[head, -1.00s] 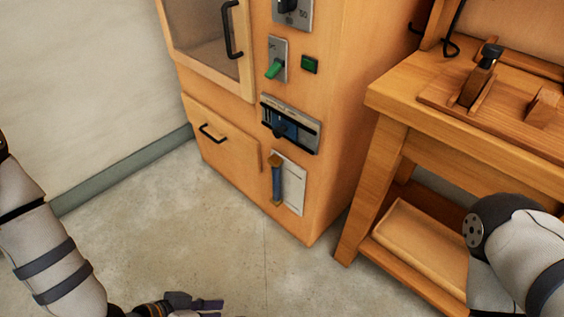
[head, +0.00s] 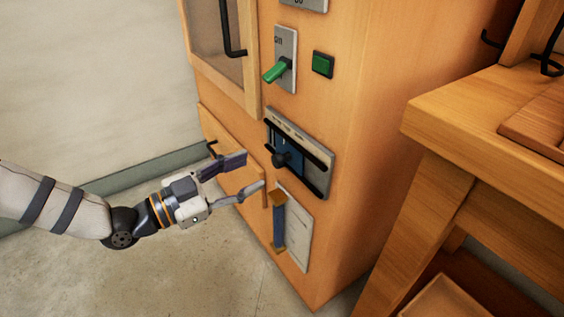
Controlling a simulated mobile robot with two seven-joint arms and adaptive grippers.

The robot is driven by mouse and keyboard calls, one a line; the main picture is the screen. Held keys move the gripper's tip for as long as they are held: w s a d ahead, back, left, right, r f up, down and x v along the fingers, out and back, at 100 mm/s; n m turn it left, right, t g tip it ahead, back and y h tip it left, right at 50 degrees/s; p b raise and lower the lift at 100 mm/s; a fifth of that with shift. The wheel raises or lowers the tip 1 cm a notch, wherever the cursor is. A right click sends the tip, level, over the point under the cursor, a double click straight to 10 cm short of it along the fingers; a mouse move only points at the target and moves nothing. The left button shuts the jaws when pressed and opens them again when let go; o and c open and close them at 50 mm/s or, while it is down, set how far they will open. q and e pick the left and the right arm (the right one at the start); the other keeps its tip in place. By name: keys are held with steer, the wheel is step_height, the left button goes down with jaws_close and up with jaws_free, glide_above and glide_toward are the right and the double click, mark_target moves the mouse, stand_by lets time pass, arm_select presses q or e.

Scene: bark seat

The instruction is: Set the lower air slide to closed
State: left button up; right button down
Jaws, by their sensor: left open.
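The lower air slide is a blue plate (head: 291,143) with a round black knob (head: 281,160), held between two black rails on a grey panel (head: 316,185) on the wooden cabinet front. The plate and knob sit at the left part of the rails, and the right part is free of blue. The panel's lettering is too small to read. My left gripper (head: 251,172) is open and empty, with its fingers pointing right toward the knob. It is just left of the knob and appears apart from it. My right gripper is out of view.
A green-handled switch (head: 276,72) and green button (head: 322,64) are above the slide. A blue tube with brass ends (head: 279,222) stands out below it. A drawer (head: 226,142) lies behind my left gripper. A wooden workbench (head: 470,115) stands at right.

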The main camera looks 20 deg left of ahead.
mark_target(275, 162)
arm_select(q)
steer(key=b+x, duration=0.1)
steer(key=x, duration=0.6)
steer(key=shift+w+d+f+b, duration=0.1)
steer(key=shift+w+d+b, duration=0.1)
steer(key=shift+w+b, duration=0.1)
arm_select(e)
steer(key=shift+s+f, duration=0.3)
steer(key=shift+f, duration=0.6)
